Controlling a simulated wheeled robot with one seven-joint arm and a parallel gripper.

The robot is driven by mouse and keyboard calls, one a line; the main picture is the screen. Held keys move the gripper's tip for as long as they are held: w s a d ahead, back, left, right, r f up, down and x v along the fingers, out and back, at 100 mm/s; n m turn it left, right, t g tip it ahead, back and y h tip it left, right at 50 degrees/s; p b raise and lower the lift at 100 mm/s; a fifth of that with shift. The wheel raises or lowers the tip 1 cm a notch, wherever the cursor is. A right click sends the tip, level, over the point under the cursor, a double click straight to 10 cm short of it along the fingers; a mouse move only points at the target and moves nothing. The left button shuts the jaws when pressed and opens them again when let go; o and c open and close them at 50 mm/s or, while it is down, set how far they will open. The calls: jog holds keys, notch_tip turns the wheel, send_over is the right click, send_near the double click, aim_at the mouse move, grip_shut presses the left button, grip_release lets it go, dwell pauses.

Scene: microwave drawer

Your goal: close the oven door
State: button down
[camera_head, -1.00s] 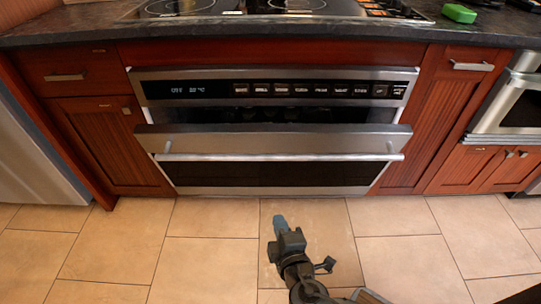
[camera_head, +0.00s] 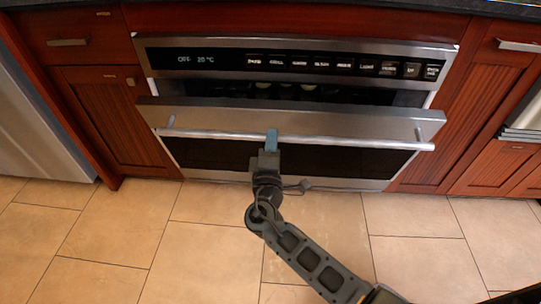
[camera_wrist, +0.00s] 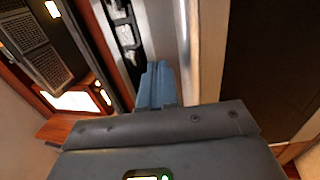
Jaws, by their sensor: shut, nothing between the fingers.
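The oven door (camera_head: 310,124) is a steel-fronted panel with a dark window, tilted slightly out at its top. A dark gap shows between its top edge and the control panel above. A long bar handle (camera_head: 370,144) runs across its front. My gripper (camera_head: 271,136) is shut and empty, with its blue fingertips at the door's front, left of the middle of the handle. In the wrist view the blue fingertips (camera_wrist: 155,84) lie beside the pale steel door edge and the handle bar (camera_wrist: 188,50). I cannot tell whether they touch the door.
The control panel (camera_head: 300,64) with a display sits above the door. Red wooden cabinets (camera_head: 105,120) flank the oven. A steel appliance stands at the far left. The tiled floor (camera_head: 110,235) in front is clear.

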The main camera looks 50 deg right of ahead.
aim_at(274, 113)
jog(key=x, duration=0.5)
jog(key=shift+w+d+r, duration=0.1)
jog(key=shift+w+d, duration=0.15)
jog(key=shift+d, duration=0.05)
